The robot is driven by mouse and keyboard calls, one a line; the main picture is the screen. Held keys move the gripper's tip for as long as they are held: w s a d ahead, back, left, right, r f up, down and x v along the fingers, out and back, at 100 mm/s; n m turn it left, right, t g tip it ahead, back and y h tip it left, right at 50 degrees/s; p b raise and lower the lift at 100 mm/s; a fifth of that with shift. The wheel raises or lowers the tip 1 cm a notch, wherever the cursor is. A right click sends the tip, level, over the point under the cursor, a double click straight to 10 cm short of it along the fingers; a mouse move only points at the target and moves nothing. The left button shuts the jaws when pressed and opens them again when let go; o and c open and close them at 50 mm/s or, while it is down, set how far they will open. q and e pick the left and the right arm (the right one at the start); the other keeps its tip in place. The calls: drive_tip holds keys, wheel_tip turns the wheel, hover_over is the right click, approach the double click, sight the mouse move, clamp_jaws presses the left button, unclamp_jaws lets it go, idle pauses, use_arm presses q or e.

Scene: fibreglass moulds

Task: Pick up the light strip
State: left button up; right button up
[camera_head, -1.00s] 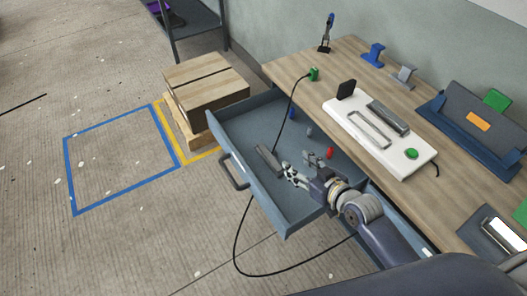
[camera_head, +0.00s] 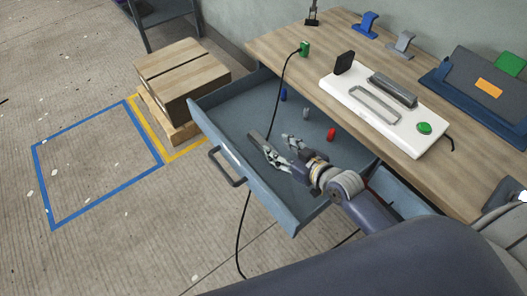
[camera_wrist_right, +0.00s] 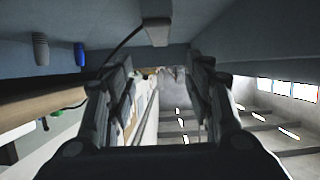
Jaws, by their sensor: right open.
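A grey bar, which looks like the light strip (camera_head: 258,142), lies in the open drawer (camera_head: 194,125), near its front wall. In the right wrist view, the strip's pale end (camera_wrist_right: 157,33) shows beyond the fingertips, with a black cable beside it. My right gripper (camera_head: 279,148) is open and empty, reaching into the drawer just right of the strip. One finger overlaps or sits very near the strip in the head view; I cannot tell whether they touch. Both spread fingers (camera_wrist_right: 162,72) show in the right wrist view. My left gripper is not in view.
A blue peg (camera_head: 284,95), a grey peg (camera_head: 307,113) and a red peg (camera_head: 331,134) stand in the drawer. A white fixture (camera_head: 395,118) sits on the bench; cardboard boxes (camera_head: 185,75) stand left.

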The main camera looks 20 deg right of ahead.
drive_tip(key=shift+w+f+b, duration=0.1)
drive_tip(key=shift+f+b, duration=0.4)
drive_tip(key=shift+f, duration=0.45)
drive_tip(key=shift+w+a+f, duration=0.1)
drive_tip(key=shift+w+a, duration=0.1)
drive_tip(key=shift+w, duration=0.35)
drive_tip(key=shift+f+p+x, duration=0.15)
drive_tip(key=shift+f+x, duration=0.05)
drive_tip(key=shift+x, duration=1.35)
drive_tip(key=shift+f+p+x, duration=0.15)
drive_tip(key=shift+f+x, duration=0.05)
drive_tip(key=shift+x, duration=1.4)
drive_tip(key=shift+s, duration=0.25)
clamp_jaws()
